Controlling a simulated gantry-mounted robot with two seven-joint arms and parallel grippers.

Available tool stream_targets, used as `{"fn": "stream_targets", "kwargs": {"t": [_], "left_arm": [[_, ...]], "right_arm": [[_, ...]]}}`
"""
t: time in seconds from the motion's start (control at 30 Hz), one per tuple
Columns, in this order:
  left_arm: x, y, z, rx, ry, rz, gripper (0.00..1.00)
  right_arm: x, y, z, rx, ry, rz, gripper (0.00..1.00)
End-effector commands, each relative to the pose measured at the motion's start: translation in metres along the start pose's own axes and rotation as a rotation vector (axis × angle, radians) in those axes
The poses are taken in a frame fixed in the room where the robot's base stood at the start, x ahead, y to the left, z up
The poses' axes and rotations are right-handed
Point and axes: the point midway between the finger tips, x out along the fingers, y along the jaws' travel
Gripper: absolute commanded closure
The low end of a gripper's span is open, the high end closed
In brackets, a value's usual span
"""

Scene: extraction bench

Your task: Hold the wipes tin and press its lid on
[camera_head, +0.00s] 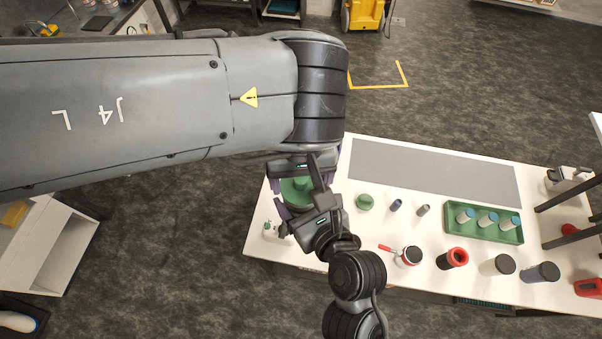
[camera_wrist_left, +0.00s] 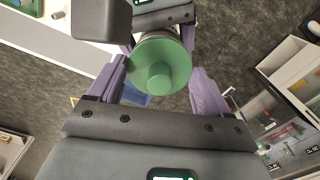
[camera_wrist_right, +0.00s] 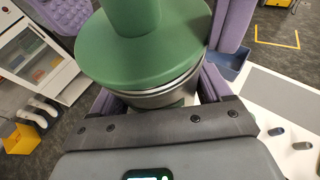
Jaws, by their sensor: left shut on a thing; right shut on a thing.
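The green lid (camera_head: 297,190) is a round disc with a knob, at the left end of the white table. It shows from above in the left wrist view (camera_wrist_left: 150,75). My left gripper (camera_wrist_left: 160,68) is shut on the lid, with purple fingers at its sides. The wipes tin (camera_wrist_right: 165,95) is a silvery cylinder directly below the lid in the right wrist view. My right gripper (camera_wrist_right: 158,98) is shut on the tin from the side. The lid lies over the tin's top; I cannot tell whether it is fully seated. The tin's lower part is hidden.
A green tray (camera_head: 470,236) holds several vials. A red-handled tool (camera_head: 408,256), a red-topped jar (camera_head: 453,258) and dark-lidded jars stand along the front. The grey mat (camera_head: 435,172) is clear.

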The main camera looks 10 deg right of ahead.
Motion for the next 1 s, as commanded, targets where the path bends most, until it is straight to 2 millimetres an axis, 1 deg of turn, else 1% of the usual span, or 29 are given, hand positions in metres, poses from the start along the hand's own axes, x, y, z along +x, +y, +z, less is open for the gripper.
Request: {"fn": "stream_targets", "kwargs": {"t": [0.4,0.43,0.57,0.87,1.0], "left_arm": [[0.009,0.0,0.0,0.0,-0.001,0.0,0.5],[0.009,0.0,0.0,0.0,-0.001,0.0,0.2],[0.009,0.0,0.0,0.0,0.0,0.0,0.0],[0.006,0.0,0.0,0.0,0.0,0.0,0.0],[-0.005,0.0,-0.001,0.0,0.003,0.001,0.0]], "right_arm": [[0.0,0.0,0.001,0.0,-0.001,0.0,0.77],[0.0,0.0,0.001,0.0,-0.001,0.0,0.77],[0.0,0.0,0.001,0.0,-0.002,0.0,0.77],[0.0,0.0,0.001,0.0,-0.002,0.0,0.77],[0.0,0.0,0.001,0.0,-0.002,0.0,0.77]]}}
